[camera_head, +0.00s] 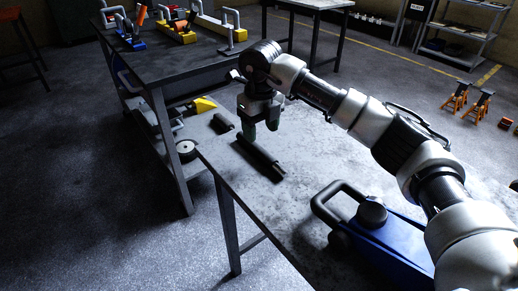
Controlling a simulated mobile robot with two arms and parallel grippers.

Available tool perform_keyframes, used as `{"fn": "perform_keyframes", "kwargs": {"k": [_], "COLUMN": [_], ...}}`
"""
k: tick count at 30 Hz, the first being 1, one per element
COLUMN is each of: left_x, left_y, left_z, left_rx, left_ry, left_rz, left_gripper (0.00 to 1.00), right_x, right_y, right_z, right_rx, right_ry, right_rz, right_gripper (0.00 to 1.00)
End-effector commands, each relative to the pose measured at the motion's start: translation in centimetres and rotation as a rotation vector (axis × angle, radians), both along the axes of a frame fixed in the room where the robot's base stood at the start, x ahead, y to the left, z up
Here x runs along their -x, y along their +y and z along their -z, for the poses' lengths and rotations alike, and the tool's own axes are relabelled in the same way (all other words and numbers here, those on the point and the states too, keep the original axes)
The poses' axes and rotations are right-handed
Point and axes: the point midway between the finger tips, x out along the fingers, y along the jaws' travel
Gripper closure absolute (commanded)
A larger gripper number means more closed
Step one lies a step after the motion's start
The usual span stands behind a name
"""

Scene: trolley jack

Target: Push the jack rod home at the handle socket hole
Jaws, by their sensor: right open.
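The blue jack (395,243) sits at the lower right, partly hidden behind my right arm. It has a dark round part (371,211) on top and a grey loop handle (335,197) at its left end. I cannot make out the socket hole. A dark bar, seemingly the jack rod (262,162), lies on the grey worktop (300,185) near its left edge. My right gripper (261,126) is open, pointing down just above and behind the bar's far end. I cannot tell whether it touches the bar. My left gripper is out of view.
A short dark block (222,123) and a yellow wedge (203,105) are beyond the bar. A dark workbench (190,62) with tools stands at the back left. Orange stands (456,97) are on the floor at right. Worktop between bar and jack is clear.

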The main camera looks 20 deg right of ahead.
Motion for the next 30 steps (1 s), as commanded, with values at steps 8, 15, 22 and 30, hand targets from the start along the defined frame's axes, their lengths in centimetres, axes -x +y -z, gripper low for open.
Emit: {"fn": "perform_keyframes", "kwargs": {"k": [8, 15, 22, 30], "left_x": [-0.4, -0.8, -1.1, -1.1], "left_y": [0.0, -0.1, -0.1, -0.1], "left_z": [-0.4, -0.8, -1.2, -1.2], "left_rx": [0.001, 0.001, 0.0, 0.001], "left_ry": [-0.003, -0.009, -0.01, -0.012], "left_rz": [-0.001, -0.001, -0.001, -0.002], "left_gripper": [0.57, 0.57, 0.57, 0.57], "right_x": [-0.2, -0.7, -0.7, -0.7], "right_y": [0.1, 0.4, 0.4, 0.4], "right_z": [2.7, 6.3, 6.9, 6.9], "right_rx": [0.0, -0.001, 0.0, 0.0], "right_ry": [0.002, 0.004, 0.0, 0.0], "right_rz": [0.001, 0.0, 0.0, 0.0], "right_gripper": [0.42, 0.42, 0.42, 0.74]}}
